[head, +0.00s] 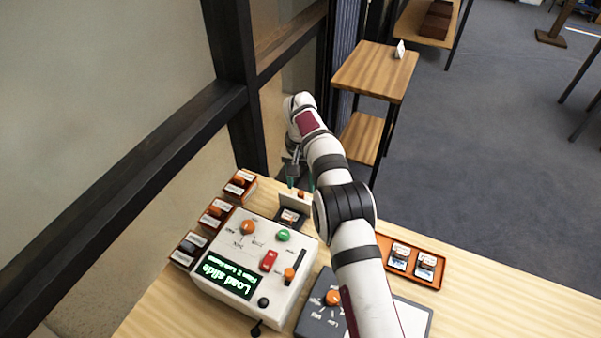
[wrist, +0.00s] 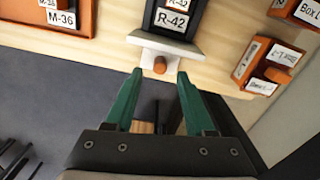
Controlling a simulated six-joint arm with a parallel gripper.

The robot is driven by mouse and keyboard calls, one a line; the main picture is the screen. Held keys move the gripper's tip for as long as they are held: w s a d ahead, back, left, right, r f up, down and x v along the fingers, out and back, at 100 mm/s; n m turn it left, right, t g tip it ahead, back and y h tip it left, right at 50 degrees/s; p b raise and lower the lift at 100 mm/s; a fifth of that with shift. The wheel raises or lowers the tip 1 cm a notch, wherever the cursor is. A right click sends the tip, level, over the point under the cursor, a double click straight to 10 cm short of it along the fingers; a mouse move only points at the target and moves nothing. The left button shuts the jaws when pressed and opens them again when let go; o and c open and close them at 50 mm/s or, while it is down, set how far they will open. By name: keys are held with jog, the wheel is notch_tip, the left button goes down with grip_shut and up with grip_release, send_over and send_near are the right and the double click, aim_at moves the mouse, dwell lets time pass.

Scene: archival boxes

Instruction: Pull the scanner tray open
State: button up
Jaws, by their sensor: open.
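The white scanner (head: 255,262) stands on the wooden table, its lit green display reading "Load slide". Its dark tray (head: 291,217) shows beyond the scanner's far edge, behind a pale front plate (head: 294,200) with an orange knob (head: 301,194). In the wrist view, the tray (wrist: 154,22) carries a slide labelled R-42 (wrist: 173,20), and the orange knob (wrist: 160,65) stands out from the plate (wrist: 163,48). My gripper (wrist: 160,72) is open, its green fingertips on either side of the knob's end. In the head view my gripper (head: 300,186) is beside the plate; contact is unclear.
Several orange slide boxes (head: 214,214) line the table's left side. An orange tray (head: 412,278) with slides lies right of my arm. A grey box with an orange dial (head: 320,318) is at the front. A dark window frame (head: 241,95) stands close on the left.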

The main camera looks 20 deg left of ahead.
notch_tip(320, 180, up, 9)
dwell(0.4)
jog(key=s+d+r+m, duration=0.1)
jog(key=s+d+r, duration=0.35)
jog(key=d, duration=0.35)
jog(key=s+d+r+m+y, duration=0.1)
jog(key=s+d+r+m, duration=0.1)
jog(key=s+d+r, duration=0.4)
jog(key=s+d+r+m, duration=0.15)
jog(key=d+r, duration=0.25)
jog(key=d, duration=0.5)
jog(key=s+d+f+m, duration=0.1)
jog(key=s+d+f, duration=0.1)
jog(key=s, duration=0.5)
jog(key=s+d+f+m, duration=0.1)
jog(key=s+d+f, duration=0.1)
jog(key=s, duration=0.5)
jog(key=s+d+f+m, duration=0.1)
jog(key=s+d+f, duration=0.2)
jog(key=s, duration=0.4)
jog(key=shift+f+y, duration=0.25)
jog(key=shift+y, duration=0.15)
